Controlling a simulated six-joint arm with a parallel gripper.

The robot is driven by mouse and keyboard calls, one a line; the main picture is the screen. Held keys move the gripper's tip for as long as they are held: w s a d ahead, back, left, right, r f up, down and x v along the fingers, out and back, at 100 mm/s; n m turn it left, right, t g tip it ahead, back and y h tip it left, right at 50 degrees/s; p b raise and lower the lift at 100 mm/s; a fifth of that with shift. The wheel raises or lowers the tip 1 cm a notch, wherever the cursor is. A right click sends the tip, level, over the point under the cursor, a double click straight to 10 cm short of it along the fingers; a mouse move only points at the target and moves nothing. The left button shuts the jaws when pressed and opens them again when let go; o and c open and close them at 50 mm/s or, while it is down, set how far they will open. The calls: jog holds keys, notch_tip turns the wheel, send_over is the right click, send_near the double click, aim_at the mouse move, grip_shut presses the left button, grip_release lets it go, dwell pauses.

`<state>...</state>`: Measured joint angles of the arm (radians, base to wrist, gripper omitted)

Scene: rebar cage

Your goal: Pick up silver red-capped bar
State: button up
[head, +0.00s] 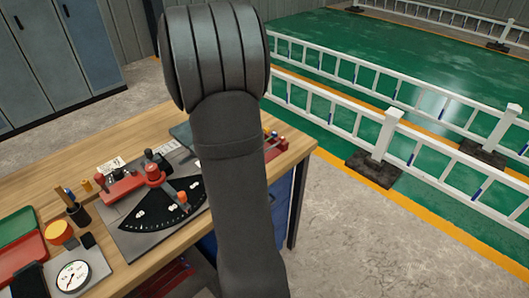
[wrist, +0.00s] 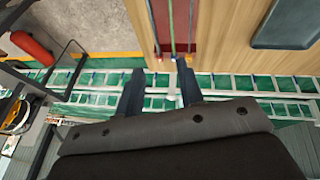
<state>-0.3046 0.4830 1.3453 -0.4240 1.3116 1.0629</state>
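My gripper (wrist: 161,76) is open in the wrist view, with its two dark fingers spread apart and nothing visible between them. Beyond the fingertips, several thin bars (wrist: 171,25) lie side by side over a red holder (wrist: 180,42) on the wooden table. Small coloured caps, some red, show at their near ends, close to the fingertips. Which bar is the silver one is too small to tell. In the head view, the red holder with small caps (head: 273,140) shows just right of my arm. My arm hides part of it, and my gripper is not seen there.
The wooden table (head: 110,155) carries a black dial plate (head: 155,212), a round gauge (head: 73,276) and red and green trays (head: 22,245) at left. A dark tray (wrist: 287,25) lies right of the bars. White railings (head: 390,130) stand beyond the table over green floor.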

jog(key=shift+m, duration=0.6)
jog(key=x, duration=0.6)
jog(key=d+x, duration=0.1)
jog(key=x, duration=1.1)
jog(key=shift+s+d+r, duration=0.1)
jog(key=shift+d+r, duration=0.25)
grip_shut()
